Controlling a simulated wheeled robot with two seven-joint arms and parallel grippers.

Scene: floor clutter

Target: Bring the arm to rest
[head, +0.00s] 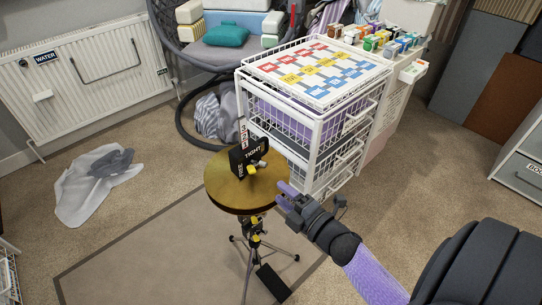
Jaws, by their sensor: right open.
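My right gripper (288,196) reaches in from the lower right on a purple and black arm. It is open, and I see nothing between its fingers. Its fingertips are close to the right edge of a round brass-coloured disc (227,192) on a tripod stand; I cannot tell whether they touch it. A black box-like piece with lettering (247,152) and a yellow part stand on the disc. My left gripper is not in view.
A white wire basket unit (318,135) stands just behind the gripper, with a colourful board (317,70) on top. A grey cloth (97,182) lies on the carpet at left. A white radiator (95,75) is on the wall.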

